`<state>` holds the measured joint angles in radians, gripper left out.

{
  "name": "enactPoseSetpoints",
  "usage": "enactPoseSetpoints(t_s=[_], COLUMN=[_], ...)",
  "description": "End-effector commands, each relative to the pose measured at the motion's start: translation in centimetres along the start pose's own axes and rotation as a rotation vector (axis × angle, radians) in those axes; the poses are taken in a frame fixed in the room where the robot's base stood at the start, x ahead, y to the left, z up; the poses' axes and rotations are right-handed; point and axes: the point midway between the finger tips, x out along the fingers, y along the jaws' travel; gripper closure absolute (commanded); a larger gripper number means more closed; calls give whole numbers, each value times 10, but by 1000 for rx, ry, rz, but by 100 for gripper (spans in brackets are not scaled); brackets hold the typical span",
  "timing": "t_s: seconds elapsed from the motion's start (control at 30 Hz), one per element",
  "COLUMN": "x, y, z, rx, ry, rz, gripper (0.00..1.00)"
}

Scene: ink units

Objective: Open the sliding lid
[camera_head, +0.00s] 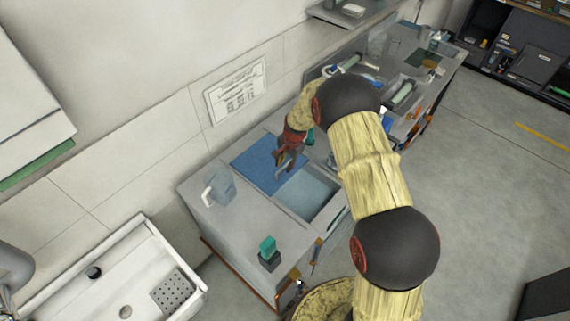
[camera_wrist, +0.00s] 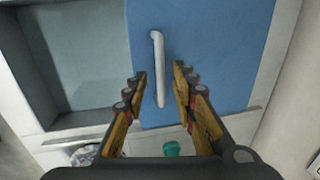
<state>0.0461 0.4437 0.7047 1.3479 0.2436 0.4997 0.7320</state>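The sliding lid is a flat blue panel (camera_head: 256,150) set in the grey counter top; it also fills the upper middle of the wrist view (camera_wrist: 225,45). A recessed grey-blue compartment (camera_head: 312,190) lies uncovered beside it, on the left in the wrist view (camera_wrist: 75,55). A pale bar handle (camera_wrist: 157,50) stands out from the lid near its edge by the compartment. My gripper (camera_head: 284,160) is over the lid at the handle. In the wrist view its fingers (camera_wrist: 161,76) are spread, with the handle's lower part between them and visible gaps on both sides.
A clear jug (camera_head: 218,187) stands on the counter left of the lid. A teal-topped dark block (camera_head: 268,252) sits near the front corner. A teal item (camera_wrist: 171,148) shows below my fingers in the wrist view. A white sink (camera_head: 110,275) is at lower left.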

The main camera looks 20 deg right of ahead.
Motion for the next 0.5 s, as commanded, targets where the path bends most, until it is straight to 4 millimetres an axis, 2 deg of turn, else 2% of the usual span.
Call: enactPoseSetpoints(t_s=[0.17,0.5], x=[-23,-90], y=[-1,0], z=[-1,-1], rx=[0,1], ry=[2,2], rz=[-3,-2], gripper=[73,73])
